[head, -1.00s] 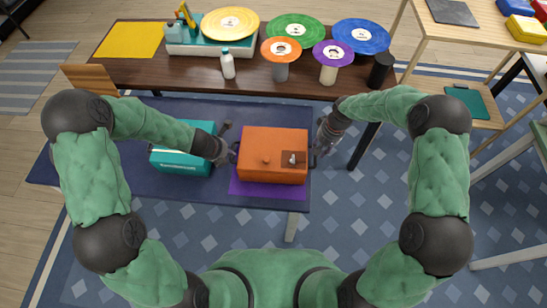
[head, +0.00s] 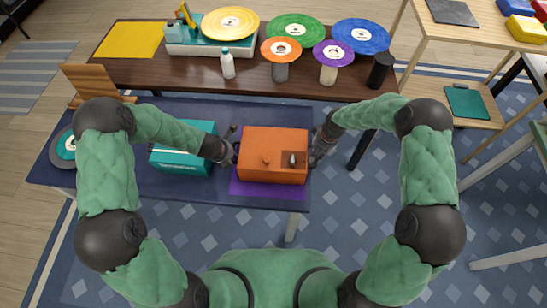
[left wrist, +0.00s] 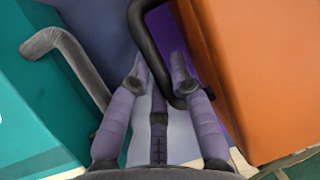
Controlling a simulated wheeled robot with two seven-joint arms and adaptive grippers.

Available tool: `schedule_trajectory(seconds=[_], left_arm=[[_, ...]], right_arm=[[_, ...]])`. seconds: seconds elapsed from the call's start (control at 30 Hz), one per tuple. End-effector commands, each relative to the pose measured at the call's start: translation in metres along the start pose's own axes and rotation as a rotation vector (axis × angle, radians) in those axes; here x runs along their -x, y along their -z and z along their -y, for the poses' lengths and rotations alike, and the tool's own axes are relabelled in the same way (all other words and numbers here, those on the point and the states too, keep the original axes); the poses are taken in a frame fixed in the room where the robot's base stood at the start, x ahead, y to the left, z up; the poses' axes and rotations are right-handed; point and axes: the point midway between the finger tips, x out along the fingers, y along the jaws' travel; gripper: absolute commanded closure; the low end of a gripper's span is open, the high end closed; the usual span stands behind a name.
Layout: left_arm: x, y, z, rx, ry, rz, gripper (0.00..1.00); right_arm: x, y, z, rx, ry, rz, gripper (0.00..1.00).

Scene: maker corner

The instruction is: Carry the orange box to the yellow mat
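The orange box (head: 258,143) sits on a purple mat (head: 244,189) on the blue table. It has a dark handle on its left side, seen in the left wrist view (left wrist: 146,38). The yellow mat (head: 130,40) lies at the left end of the brown table behind. My left gripper (head: 231,154) is at the box's left side. In the left wrist view its fingers (left wrist: 158,78) are apart, with the dark handle passing between them. My right gripper (head: 314,152) is close against the box's right side; its fingers are too small to read.
A teal box (head: 182,160) stands just left of my left gripper. The brown table (head: 180,72) holds a turntable (head: 180,47), colored discs on stands, a white bottle (head: 227,64) and a black cylinder (head: 379,71). A wooden rack (head: 95,84) stands at the back left of the blue table.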

Motion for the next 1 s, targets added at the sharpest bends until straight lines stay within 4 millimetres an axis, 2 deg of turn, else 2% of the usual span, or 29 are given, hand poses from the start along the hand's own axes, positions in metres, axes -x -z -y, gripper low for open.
schedule_trajectory(seconds=[0.57, 1.0], left_arm=[[0.003, -0.002, 0.001, -0.001, 0.001, 0.001, 1.00], [0.029, -0.012, 0.006, -0.002, 0.001, 0.001, 1.00]], right_arm=[[0.004, 0.001, 0.001, 0.000, 0.000, -0.002, 1.00], [0.032, 0.001, 0.006, 0.000, 0.000, -0.003, 1.00]])
